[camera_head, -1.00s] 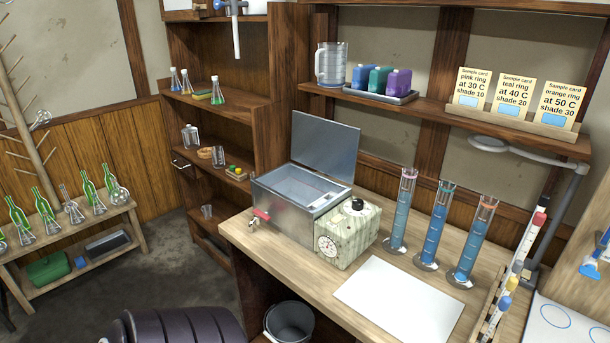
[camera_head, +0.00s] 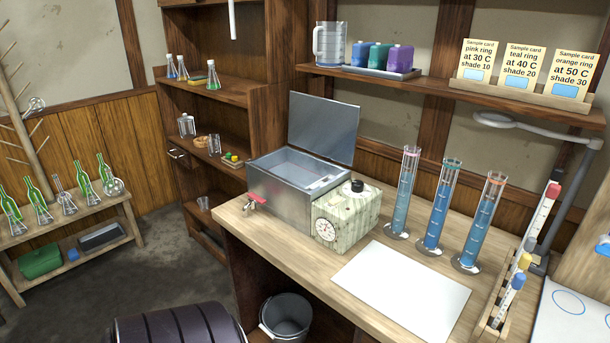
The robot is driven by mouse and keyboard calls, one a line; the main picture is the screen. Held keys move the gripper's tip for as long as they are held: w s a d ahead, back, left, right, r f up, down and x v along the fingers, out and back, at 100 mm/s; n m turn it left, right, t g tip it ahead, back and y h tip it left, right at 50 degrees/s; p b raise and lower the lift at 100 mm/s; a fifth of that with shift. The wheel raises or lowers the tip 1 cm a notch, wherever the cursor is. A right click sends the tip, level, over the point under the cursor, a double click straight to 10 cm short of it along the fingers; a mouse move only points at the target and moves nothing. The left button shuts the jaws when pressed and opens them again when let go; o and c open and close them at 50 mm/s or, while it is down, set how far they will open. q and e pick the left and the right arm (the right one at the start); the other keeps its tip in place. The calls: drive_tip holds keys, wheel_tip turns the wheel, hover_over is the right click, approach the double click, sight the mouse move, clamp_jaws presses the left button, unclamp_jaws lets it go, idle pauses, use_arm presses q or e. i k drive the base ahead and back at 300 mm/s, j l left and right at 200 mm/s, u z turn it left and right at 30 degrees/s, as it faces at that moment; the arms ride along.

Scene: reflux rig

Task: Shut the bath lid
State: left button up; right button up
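The bath (camera_head: 285,198) is a grey metal box on the wooden bench, with a red-handled tap (camera_head: 256,200) low on its left front. Its lid (camera_head: 322,128) is a flat grey panel standing open, upright along the bath's back edge. The bath's inside shows under it. A marbled control box (camera_head: 345,217) with a black knob and a round dial adjoins the bath's right side. Neither of my grippers shows in the head view.
Three cylinders of blue liquid (camera_head: 437,205) stand right of the control box. A white sheet (camera_head: 402,288) lies in front of them. A rack of capped tubes (camera_head: 500,298) is at the right. A shelf with a jug (camera_head: 330,47) and bottles hangs behind the lid. A bucket (camera_head: 286,315) stands below.

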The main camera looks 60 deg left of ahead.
sight(329, 128)
drive_tip(key=i+u, duration=0.2)
drive_tip(key=u, duration=0.15)
drive_tip(key=i+j+u, duration=0.1)
drive_tip(key=i+u, duration=0.2)
drive_tip(key=k, duration=0.05)
